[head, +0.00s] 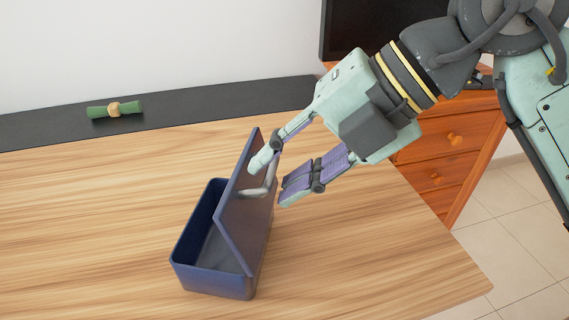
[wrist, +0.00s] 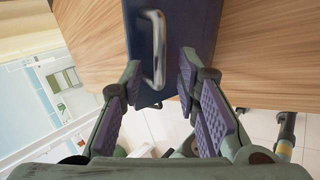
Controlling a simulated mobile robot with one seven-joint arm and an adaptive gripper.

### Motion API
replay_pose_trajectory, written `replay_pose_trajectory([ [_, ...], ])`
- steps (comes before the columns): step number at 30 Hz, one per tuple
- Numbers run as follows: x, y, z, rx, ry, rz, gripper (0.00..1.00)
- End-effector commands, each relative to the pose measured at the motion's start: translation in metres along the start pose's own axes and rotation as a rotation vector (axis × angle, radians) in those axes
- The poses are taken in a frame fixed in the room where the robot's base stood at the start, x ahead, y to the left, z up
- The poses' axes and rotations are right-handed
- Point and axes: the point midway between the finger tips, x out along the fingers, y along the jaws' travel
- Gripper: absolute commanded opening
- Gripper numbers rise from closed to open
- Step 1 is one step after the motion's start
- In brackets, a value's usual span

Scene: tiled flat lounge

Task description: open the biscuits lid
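The biscuits box (head: 215,283) is a dark blue rectangular tin on the wooden table. Its lid (head: 238,215) stands steeply raised along the box's right side, and the visible inside looks empty. A metal bar handle (head: 270,182) is on the lid's outer face, turned toward my gripper (head: 275,181). My gripper is open, with one finger at the handle's upper end and the other to its right. In the wrist view, the lid (wrist: 188,25) and handle (wrist: 158,50) lie ahead, between the spread fingers (wrist: 160,82). Whether a finger touches the handle is unclear.
A green roll with a tan band (head: 115,109) lies on a dark strip (head: 40,126) at the back. A dark screen (head: 375,25) and an orange wooden drawer unit (head: 445,150) are at the right. The table's left side (head: 80,220) is clear.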

Motion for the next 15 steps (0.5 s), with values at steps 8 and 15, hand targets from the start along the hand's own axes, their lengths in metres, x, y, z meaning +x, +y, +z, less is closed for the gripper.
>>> replay_pose_trajectory([
  [8,-0.013,0.001,0.001,0.002,-0.002,0.002,0.3],
  [15,-0.063,0.001,0.001,0.002,-0.004,0.002,0.3],
])
